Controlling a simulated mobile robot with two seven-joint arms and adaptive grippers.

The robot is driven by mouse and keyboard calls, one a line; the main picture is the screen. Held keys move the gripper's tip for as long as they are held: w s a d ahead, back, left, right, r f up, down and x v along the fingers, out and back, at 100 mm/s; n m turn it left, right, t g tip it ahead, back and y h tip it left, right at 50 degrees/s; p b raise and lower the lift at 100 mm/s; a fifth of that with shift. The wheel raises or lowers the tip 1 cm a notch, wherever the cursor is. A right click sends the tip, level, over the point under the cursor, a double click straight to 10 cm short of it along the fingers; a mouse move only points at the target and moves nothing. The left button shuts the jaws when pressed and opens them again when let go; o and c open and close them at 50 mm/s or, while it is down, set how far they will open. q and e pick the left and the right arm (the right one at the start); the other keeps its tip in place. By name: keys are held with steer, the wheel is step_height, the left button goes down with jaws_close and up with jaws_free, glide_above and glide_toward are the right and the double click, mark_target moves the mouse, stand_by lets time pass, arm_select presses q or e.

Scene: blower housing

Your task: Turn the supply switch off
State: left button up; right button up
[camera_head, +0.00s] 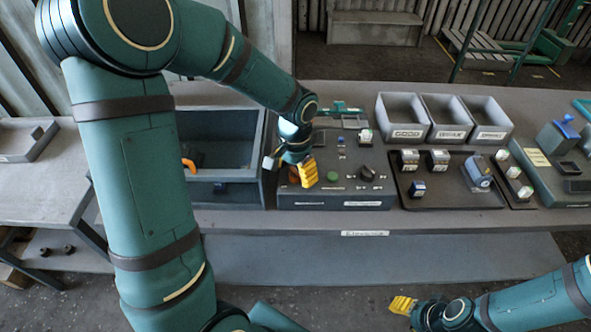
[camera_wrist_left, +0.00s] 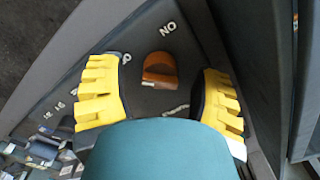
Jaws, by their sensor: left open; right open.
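The supply switch appears to be the orange-brown knob (camera_wrist_left: 160,70) on a dark panel in the left wrist view. White lettering reading ON, upside down, is beside it; another label is partly covered by a finger. My left gripper (camera_wrist_left: 161,97) is open, its yellow fingers on either side of the knob with gaps to both. In the head view my left gripper (camera_head: 305,174) is over the left part of the grey control box (camera_head: 330,190) and largely hides the knob there. My right gripper (camera_head: 402,305) is open and empty, low in front of the bench.
The control box also carries a green button (camera_head: 333,177) and a black rotary knob (camera_head: 366,173). A deep grey bin (camera_head: 262,150) stands close on its left. A dark tray (camera_head: 445,198) with small parts lies on its right, with grey bins (camera_head: 403,118) behind.

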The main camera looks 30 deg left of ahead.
mark_target(295, 170)
arm_select(q)
step_height(295, 170, up, 12)
stand_by(0.5)
stand_by(0.5)
